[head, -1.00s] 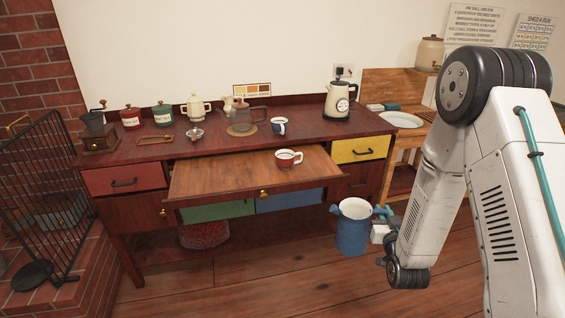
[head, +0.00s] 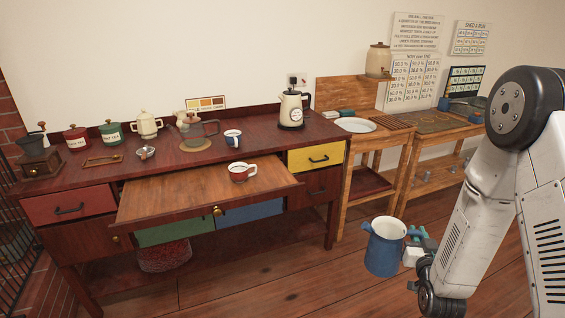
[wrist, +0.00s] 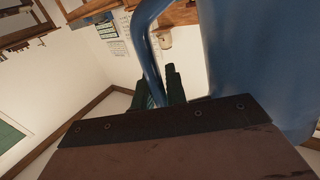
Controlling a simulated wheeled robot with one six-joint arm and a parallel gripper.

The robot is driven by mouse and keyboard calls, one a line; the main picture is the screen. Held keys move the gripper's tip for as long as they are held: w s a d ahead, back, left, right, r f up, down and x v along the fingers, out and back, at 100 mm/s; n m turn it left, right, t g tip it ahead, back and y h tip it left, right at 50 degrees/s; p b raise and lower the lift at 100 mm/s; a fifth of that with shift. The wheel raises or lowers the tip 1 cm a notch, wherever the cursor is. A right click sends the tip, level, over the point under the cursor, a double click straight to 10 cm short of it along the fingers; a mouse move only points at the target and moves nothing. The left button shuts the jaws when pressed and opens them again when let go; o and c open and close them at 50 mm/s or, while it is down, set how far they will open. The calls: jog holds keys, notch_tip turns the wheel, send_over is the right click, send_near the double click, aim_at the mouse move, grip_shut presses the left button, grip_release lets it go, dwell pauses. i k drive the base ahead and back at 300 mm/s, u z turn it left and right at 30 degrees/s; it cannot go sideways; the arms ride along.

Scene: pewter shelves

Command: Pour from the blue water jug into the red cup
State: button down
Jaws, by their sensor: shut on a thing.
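The blue water jug (head: 384,250) hangs upright above the floor, right of the counter, in the head view. My gripper (head: 414,240) is at its right side, shut on its handle. In the wrist view, the handle (wrist: 149,45) runs down between the fingers (wrist: 162,92), and the jug's body (wrist: 258,60) fills the right side. The red cup (head: 238,174), red with a white rim, stands upright on the pulled-out wooden board of the counter, well left of the jug. Dark contents show in the cup. The jug's inside is hard to make out.
A blue-and-white cup (head: 232,138) stands on the counter behind the red cup. A glass teapot (head: 200,130), a cream kettle (head: 291,110) and several canisters line the counter. The board's front edge (head: 210,210) juts out. A wooden bench (head: 352,165) stands to the right. The floor in front is clear.

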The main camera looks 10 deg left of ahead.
aim_at(244, 172)
jog(key=z, duration=1.2)
jog(key=i, duration=1.15)
jog(key=u, duration=2.3)
